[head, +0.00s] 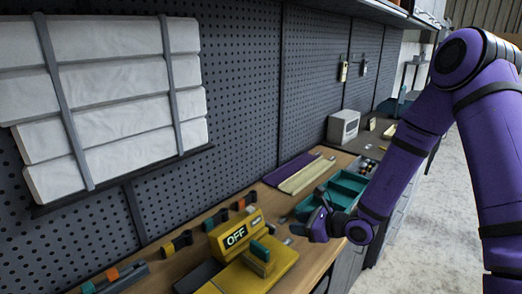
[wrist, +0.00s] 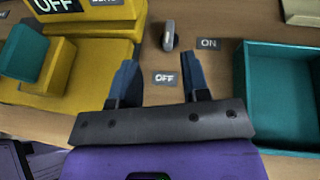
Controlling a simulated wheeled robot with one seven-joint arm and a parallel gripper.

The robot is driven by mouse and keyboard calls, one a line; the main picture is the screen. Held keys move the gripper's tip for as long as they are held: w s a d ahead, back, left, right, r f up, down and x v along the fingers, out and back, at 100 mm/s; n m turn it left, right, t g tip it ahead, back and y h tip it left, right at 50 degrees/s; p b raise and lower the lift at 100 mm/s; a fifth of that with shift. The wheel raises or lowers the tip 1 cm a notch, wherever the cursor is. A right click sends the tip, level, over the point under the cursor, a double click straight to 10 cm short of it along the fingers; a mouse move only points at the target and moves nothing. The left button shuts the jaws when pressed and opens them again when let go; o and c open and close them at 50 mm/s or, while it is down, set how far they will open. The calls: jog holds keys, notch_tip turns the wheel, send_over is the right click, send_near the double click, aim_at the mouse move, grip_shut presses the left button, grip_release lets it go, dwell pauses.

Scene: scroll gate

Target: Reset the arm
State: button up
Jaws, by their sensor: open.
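My purple arm reaches down over the workbench in the head view, with my gripper (head: 312,222) just left of the teal tray. In the wrist view my gripper (wrist: 158,72) is open, its two dark blue fingers apart with nothing between them. An OFF label (wrist: 165,78) on the wooden top shows between the fingers. A small grey lever (wrist: 169,36) stands just beyond the fingertips, apart from them, with an ON label (wrist: 208,44) to its right. A yellow device (head: 235,237) with an OFF display stands to the left; it also shows in the wrist view (wrist: 95,72).
A teal tray (head: 345,186) with compartments lies right of my gripper; its wall shows close by in the wrist view (wrist: 240,80). A grey pegboard (head: 240,100) with strapped white rolls (head: 110,95) rises behind the bench.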

jog(key=s+r+n+g, duration=0.3)
jog(key=s+r+n, duration=0.35)
jog(key=r, duration=0.35)
jog(key=s+r+n+g, duration=0.4)
jog(key=s+r+n, duration=0.2)
jog(key=r+n, duration=0.25)
jog(key=s+d+r+n+t+h, duration=0.4)
jog(key=s+d+r+n+h, duration=0.5)
jog(key=s+d+r+h, duration=0.2)
jog(key=s+d+r, duration=0.2)
jog(key=s+d, duration=0.2)
jog(key=s, duration=0.2)
jog(key=shift+d+r, duration=0.35)
